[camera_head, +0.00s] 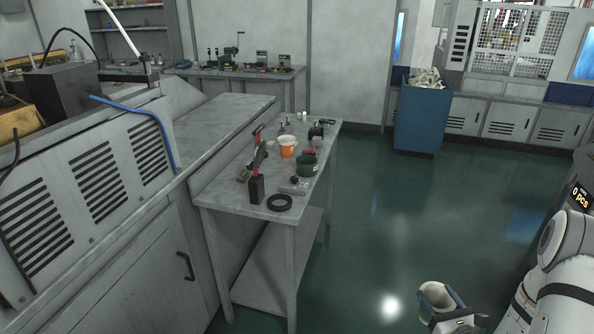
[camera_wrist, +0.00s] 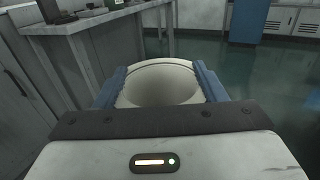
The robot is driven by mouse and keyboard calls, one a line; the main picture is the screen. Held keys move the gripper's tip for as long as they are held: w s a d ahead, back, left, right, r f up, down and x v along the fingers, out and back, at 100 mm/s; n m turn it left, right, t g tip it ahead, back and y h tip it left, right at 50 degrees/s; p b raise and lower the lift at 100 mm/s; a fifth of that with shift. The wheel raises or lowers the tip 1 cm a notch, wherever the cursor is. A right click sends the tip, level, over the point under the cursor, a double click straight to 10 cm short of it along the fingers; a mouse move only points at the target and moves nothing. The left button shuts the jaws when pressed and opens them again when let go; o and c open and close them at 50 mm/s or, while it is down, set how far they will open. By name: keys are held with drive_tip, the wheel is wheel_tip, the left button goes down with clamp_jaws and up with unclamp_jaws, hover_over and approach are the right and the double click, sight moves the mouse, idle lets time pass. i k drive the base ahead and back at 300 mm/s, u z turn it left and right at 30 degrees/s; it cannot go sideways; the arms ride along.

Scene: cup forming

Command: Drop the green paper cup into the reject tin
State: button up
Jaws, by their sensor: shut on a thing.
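My gripper (camera_head: 441,304) is low at the bottom right of the head view, over the floor and apart from the bench. It is shut on a paper cup (camera_head: 436,294). In the wrist view the cup (camera_wrist: 160,86) sits between the two blue fingers, its pale inside and rim facing the camera. Its outer wall is mostly hidden, so its colour is hard to tell. A dark green, open round container (camera_head: 307,168) stands on the bench and may be the reject tin; I cannot read any label.
The bench (camera_head: 238,205) also carries an orange cup (camera_head: 287,151), a black ring (camera_head: 279,202), a black holder with a red-handled tool (camera_head: 257,188) and small parts. A blue bin (camera_head: 420,125) stands at the back. The floor between is clear.

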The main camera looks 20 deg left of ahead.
sight(308, 171)
drive_tip(key=u, duration=0.8)
drive_tip(key=i, duration=1)
drive_tip(key=u, duration=0.1)
